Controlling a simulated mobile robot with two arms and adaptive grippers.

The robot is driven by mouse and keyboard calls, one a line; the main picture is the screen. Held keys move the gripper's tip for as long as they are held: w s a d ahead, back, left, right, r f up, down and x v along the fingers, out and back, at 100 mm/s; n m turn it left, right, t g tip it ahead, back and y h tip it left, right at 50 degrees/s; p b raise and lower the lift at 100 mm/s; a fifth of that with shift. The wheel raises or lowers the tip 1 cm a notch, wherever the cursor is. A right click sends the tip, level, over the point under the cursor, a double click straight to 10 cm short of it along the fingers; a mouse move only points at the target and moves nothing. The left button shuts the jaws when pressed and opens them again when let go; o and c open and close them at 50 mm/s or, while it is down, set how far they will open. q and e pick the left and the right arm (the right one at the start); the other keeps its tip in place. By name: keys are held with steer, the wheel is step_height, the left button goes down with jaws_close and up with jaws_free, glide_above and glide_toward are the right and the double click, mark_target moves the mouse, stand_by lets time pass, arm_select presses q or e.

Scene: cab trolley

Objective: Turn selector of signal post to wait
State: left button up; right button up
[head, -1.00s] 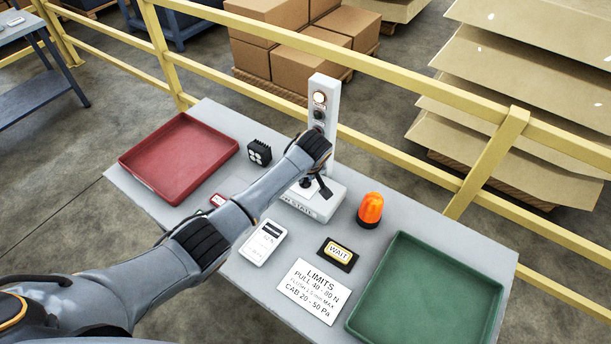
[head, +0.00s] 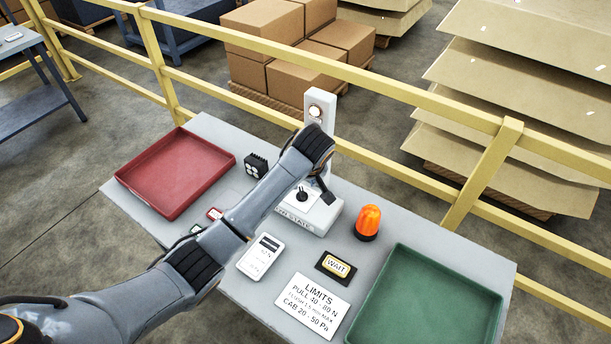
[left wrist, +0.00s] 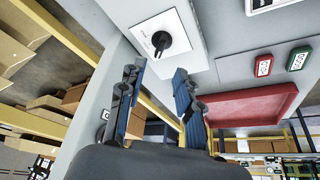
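The selector (head: 302,194), a black knob on a white plate, is on the base; in the left wrist view the knob (left wrist: 163,42) shows beyond my fingertips. My left gripper (left wrist: 159,67) is open and empty, its two fingers apart and clear of the knob. In the head view my left wrist covers the post's lower part. The WAIT plate (head: 336,265) lies in front of the base. My right gripper is not in view.
An orange beacon (head: 368,222) stands right of the base. A red tray (head: 130,190) is at the left, a green tray (head: 398,250) at the right. A white meter (head: 260,257) and limits card (head: 312,305) lie in front. A yellow rail (head: 400,100) runs behind.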

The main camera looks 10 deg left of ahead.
arm_select(q)
steer(key=shift+v, duration=2)
